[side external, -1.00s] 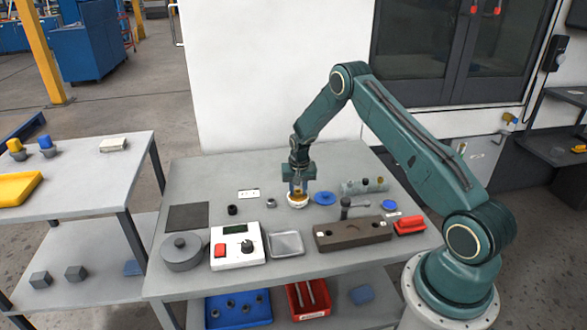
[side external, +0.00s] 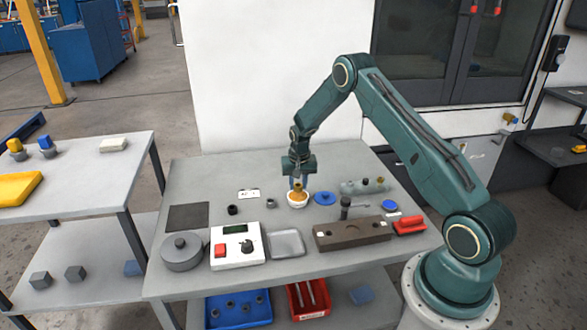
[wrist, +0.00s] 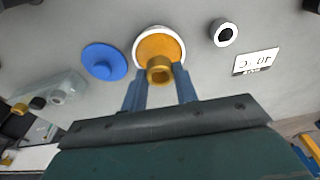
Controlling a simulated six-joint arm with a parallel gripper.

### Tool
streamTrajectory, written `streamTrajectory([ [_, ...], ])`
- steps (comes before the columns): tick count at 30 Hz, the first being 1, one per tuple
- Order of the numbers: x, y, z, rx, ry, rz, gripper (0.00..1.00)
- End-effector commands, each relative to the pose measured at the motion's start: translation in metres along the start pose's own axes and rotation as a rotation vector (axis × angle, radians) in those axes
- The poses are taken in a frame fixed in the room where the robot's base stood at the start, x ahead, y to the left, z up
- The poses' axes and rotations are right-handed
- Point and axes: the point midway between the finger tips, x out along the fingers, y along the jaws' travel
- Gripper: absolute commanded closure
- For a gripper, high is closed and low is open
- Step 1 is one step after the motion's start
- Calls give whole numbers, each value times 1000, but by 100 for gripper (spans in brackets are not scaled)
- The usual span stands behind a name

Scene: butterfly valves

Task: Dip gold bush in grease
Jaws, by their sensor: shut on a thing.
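My gripper (wrist: 160,82) is shut on the gold bush (wrist: 160,72), a short golden ring held between the blue fingertips. In the side view, my gripper (side external: 298,183) hangs over the white grease pot (side external: 297,204). The bush (side external: 297,188) appears just above the pot's rim there. In the wrist view, the pot (wrist: 138,48) is round and white with orange-yellow grease inside, and the bush covers part of it. I cannot tell whether grease coats the bush's underside.
A blue disc (side external: 325,198) lies right of the pot, and a grey ring (side external: 271,203) lies left of it. A white label card (side external: 249,194) lies behind. A brown fixture block (side external: 352,235), a metal tray (side external: 286,244) and a white control box (side external: 237,246) stand nearer the front.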

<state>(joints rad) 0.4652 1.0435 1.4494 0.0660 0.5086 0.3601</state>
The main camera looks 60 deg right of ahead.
Motion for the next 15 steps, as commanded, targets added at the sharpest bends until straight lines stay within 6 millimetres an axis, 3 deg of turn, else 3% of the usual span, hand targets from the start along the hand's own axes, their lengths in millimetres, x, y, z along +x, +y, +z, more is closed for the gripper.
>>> streamTrajectory([
  [15, -30, 0, -5, 0, 1, 0, 89],
])
